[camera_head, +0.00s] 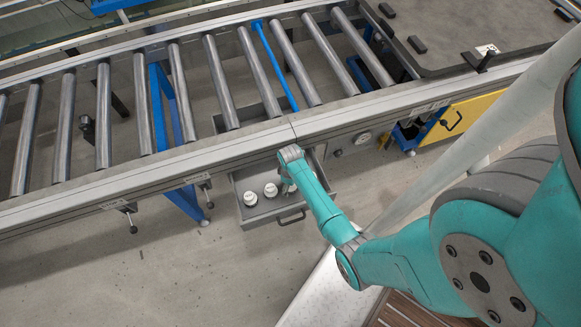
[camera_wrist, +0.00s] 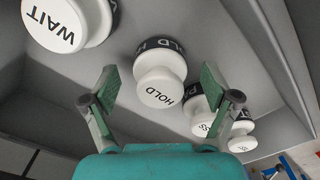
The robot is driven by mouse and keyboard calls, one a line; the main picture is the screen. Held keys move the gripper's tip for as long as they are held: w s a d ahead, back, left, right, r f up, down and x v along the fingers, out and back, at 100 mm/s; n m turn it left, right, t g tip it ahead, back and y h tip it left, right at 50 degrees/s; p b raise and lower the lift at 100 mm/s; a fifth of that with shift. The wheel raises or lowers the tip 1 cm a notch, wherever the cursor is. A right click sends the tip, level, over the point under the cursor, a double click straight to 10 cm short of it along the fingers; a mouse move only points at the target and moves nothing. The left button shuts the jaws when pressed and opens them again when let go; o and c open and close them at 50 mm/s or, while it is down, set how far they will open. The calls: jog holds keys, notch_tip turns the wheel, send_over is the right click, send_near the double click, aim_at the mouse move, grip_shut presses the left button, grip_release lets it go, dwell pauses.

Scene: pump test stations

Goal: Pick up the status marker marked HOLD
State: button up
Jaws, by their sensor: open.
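The status marker marked HOLD (camera_wrist: 161,88) is a white knob with a dark lettered band, in the middle of the wrist view. It stands in an open grey drawer (camera_head: 258,219) below the conveyor in the head view. My gripper (camera_wrist: 162,92) is open, with one finger on each side of the HOLD marker in the picture. I cannot tell how far the fingertips are from it. In the head view my arm reaches over the drawer and hides part of its contents, and the fingers are not clearly seen there.
A marker lettered WAIT (camera_wrist: 66,24) stands left of HOLD. Two more white markers (camera_wrist: 203,117) (camera_wrist: 242,143) stand close by on the right, near the right finger. The drawer walls surround them. The roller conveyor (camera_head: 150,160) runs just above the drawer in the head view.

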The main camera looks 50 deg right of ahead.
jog(key=shift+f, duration=0.55)
jog(key=c, duration=1.3)
